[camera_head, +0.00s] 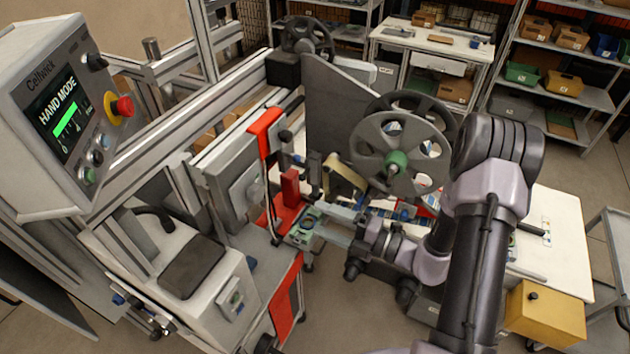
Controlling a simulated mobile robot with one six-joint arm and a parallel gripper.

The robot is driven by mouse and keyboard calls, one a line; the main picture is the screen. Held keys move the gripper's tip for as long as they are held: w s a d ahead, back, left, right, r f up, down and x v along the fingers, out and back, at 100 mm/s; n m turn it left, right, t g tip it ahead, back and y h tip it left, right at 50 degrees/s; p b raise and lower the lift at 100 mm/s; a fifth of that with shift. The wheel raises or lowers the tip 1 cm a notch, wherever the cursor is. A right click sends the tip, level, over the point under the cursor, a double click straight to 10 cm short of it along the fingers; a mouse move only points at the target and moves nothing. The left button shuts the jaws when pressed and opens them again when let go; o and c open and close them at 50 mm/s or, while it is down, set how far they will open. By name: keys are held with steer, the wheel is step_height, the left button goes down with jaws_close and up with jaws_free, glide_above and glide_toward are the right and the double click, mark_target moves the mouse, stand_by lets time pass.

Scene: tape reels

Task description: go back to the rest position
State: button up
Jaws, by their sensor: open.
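My arm comes up from the lower right, bends at the top right and reaches down and left. My gripper (322,224) is at the middle of the view, its two pale fingers apart and pointing left. The fingertips are close to a small greenish block (303,228) at the red machine part (290,190). I cannot tell whether they touch it. Nothing is clearly held between the fingers. A grey spoked reel (372,150) with a green hub (397,162) stands upright just behind and above my gripper.
A control panel (62,110) reading HAND MODE, with a red button, stands at the left. Metal machine frames crowd the left of my gripper. A white table (560,250) and a yellow box (545,315) are at the right. Shelves (590,95) with bins stand behind.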

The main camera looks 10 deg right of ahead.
steer(key=s+a+f+n+g+h+b, duration=0.1)
steer(key=s+a+n+g+b, duration=0.5)
steer(key=n, duration=0.5)
steer(key=s+a+f+n+g+h+b, duration=0.15)
steer(key=s+a+n+g+b, duration=0.3)
steer(key=s+n+b, duration=0.5)
steer(key=s+d+f+n+t+h+b, duration=0.2)
steer(key=d+n+h+b, duration=0.2)
steer(key=n, duration=0.6)
steer(key=s+d+f+n+t+h+b, duration=0.1)
steer(key=s+d+n+t+h+b, duration=0.1)
steer(key=n, duration=0.8)
steer(key=d+t+h+b, duration=0.1)
steer(key=d+h+b, duration=0.1)
steer(key=h+b, duration=0.1)
steer(key=shift+s+d+f+h+b, duration=0.3)
steer(key=shift+f+h+b, duration=0.1)
steer(key=shift+b, duration=0.35)
